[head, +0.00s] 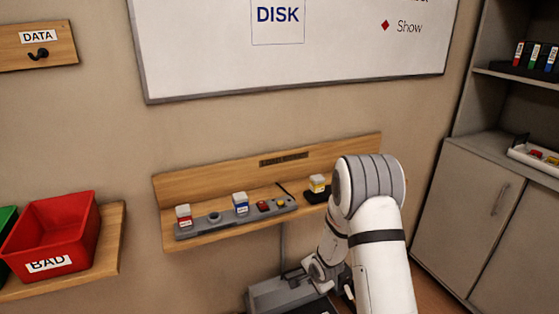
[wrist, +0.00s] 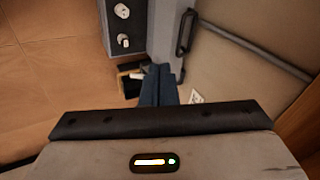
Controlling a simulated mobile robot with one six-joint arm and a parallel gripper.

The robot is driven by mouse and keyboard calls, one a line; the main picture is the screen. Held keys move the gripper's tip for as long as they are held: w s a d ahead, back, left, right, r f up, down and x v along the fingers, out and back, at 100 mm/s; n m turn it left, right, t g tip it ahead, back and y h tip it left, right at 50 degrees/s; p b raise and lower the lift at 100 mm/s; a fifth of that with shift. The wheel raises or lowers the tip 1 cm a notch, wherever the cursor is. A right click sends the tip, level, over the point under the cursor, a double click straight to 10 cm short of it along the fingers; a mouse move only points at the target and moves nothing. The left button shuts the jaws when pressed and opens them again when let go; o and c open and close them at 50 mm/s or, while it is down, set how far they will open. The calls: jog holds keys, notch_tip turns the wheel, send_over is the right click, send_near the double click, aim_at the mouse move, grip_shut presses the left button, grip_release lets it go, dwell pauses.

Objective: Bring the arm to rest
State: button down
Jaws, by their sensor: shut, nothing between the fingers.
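My arm (head: 378,235) is in the right half of the head view, in front of the wooden wall shelf. It is bent, with its elbow raised and its far end low. In the wrist view my gripper (wrist: 159,86) points down toward the floor, its two dark blue fingers together and nothing between them. In the head view the fingertips are hard to make out behind the wrist parts.
The wall shelf (head: 222,235) holds a grey strip with small red and blue labelled blocks, and a yellow one on a black base. A red BAD bin (head: 50,237) stands left. A grey cabinet (head: 470,205) stands right. Brown floor (wrist: 45,75) shows in the wrist view.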

jog(key=s+d+r+n+h+p, duration=0.1)
jog(key=s+d+r+n, duration=0.15)
jog(key=r, duration=0.55)
jog(key=s+d+r+n+g+p, duration=0.1)
jog(key=s+r, duration=0.3)
jog(key=r, duration=0.3)
jog(key=s+d+r+n+h+p, duration=0.1)
jog(key=s+r+n, duration=0.15)
jog(key=r, duration=0.55)
jog(key=s+r+n+g+p, duration=0.1)
jog(key=s+r+n, duration=0.1)
jog(key=s+r, duration=0.4)
jog(key=s+r+n+g+p, duration=0.1)
jog(key=s+r+n, duration=0.2)
jog(key=s+r, duration=0.4)
jog(key=s, duration=0.8)
jog(key=shift+s+r+n+y, duration=0.2)
jog(key=shift+s+n+y, duration=0.1)
jog(key=shift+s, duration=0.1)
jog(key=shift+d, duration=0.1)
jog(key=shift+w, duration=0.1)
